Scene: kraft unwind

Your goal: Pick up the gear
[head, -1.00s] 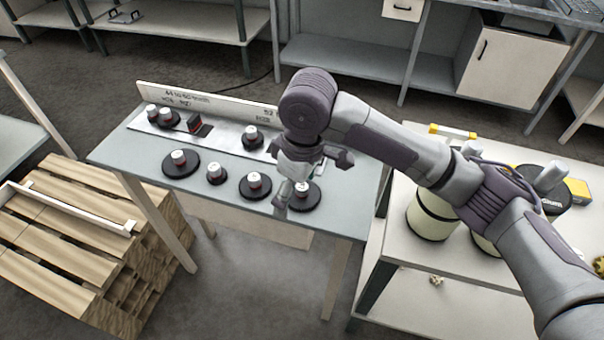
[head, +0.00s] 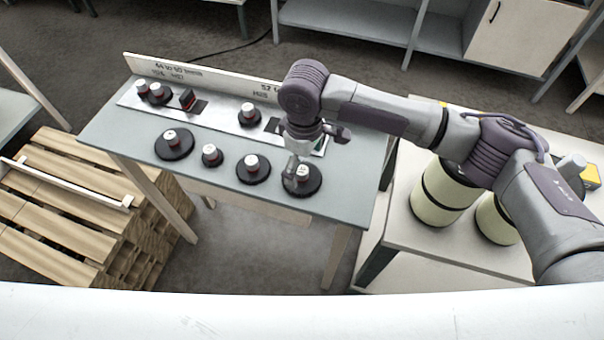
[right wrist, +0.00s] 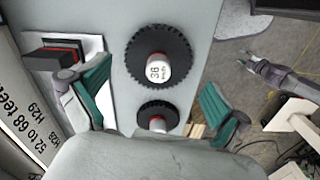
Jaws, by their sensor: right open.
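Black gears with dark red hubs and white-topped caps lie on a grey-blue table (head: 115,130). The front row has a gear at left (head: 174,145), a small gear (head: 212,155), a middle gear (head: 253,169) and a rightmost gear (head: 310,181). My right gripper (head: 292,178) is low over the rightmost gear and partly covers it. In the right wrist view the open right gripper (right wrist: 155,103) has teal pads. Nothing is held.
A metal plate (head: 215,112) at the table's back holds more gears (head: 249,115) and a red-black block (head: 187,98). A lettered sign (head: 200,76) stands behind it. Cream cylinders (head: 440,195) stand on the right table. Wooden pallets (head: 60,215) are at left.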

